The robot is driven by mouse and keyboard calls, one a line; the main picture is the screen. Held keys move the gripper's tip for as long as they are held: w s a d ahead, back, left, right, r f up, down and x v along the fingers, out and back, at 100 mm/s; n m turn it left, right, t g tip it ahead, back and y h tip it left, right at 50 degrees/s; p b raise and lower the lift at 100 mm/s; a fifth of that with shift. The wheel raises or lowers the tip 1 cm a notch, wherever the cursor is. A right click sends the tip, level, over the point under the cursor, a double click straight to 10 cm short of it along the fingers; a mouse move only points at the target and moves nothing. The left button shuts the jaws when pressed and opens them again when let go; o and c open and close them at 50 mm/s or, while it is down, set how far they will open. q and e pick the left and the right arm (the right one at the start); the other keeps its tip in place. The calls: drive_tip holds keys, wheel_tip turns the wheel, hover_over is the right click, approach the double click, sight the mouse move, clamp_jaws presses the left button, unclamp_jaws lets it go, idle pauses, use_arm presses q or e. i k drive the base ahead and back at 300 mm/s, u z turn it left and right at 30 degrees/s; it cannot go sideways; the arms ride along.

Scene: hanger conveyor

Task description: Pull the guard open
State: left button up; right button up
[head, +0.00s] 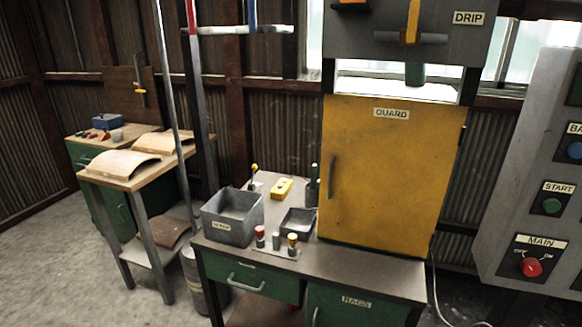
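The guard (390,170) is a large yellow panel labelled GUARD, standing at the back right of the workbench. It looks shut. A dark vertical handle (332,176) is on its left side, and small hinge-like parts show along its right edge. Neither of my grippers is in the head view, so nothing of mine touches the guard or its handle. What is behind the guard is hidden.
On the workbench (345,262) left of the guard stand a grey bin (232,217), a smaller grey tray (297,223), a yellow block (282,188) and several small capped cylinders. A grey control panel (535,175) stands at right. Open floor (75,265) lies at left.

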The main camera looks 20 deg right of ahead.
sight(387, 162)
drive_tip(key=z, duration=0.35)
drive_tip(key=i, duration=1)
drive_tip(key=z, duration=0.6)
